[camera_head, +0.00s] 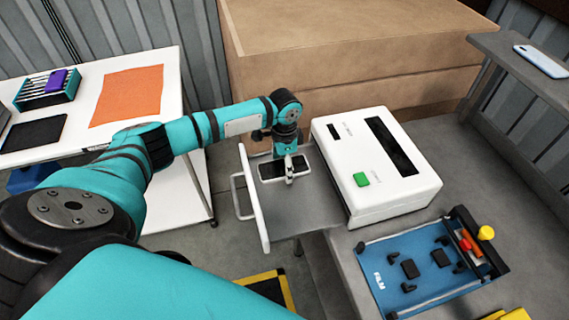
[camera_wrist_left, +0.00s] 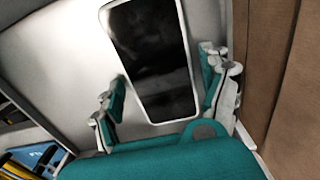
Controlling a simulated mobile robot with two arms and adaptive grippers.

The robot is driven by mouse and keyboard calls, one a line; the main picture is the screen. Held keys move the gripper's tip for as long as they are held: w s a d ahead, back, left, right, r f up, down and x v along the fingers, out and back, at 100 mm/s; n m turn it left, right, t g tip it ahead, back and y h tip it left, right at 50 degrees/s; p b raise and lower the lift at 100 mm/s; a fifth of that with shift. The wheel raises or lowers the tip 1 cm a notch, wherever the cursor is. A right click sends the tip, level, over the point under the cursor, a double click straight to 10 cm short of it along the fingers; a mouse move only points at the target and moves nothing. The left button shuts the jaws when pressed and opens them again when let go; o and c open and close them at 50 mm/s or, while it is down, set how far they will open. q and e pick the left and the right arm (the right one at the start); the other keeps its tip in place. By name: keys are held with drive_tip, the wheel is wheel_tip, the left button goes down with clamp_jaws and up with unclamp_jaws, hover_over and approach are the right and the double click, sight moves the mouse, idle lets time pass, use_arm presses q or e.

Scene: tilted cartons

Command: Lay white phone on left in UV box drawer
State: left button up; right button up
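A white-edged phone (camera_head: 270,170) with a black screen lies flat, screen up, in the pulled-out drawer (camera_head: 310,210) of the white UV box (camera_head: 375,165). My left gripper (camera_head: 289,176) points down over the drawer at the phone's right part. In the left wrist view the phone (camera_wrist_left: 150,60) lies between the two fingers of my left gripper (camera_wrist_left: 160,95). The fingers are spread, with a gap visible between the left finger and the phone. My right gripper is in neither view.
A pale phone (camera_head: 541,61) lies on the raised shelf at the right. A blue film mat (camera_head: 385,262) with black pieces lies right of the drawer. A white table (camera_head: 185,125) with an orange mat (camera_head: 127,94) stands left. Large cartons (camera_head: 340,40) stand behind the box.

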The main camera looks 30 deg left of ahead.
use_arm(q)
drive_tip(key=shift+o, duration=1)
drive_tip(key=shift+r, duration=0.15)
wheel_tip(320, 180, up, 12)
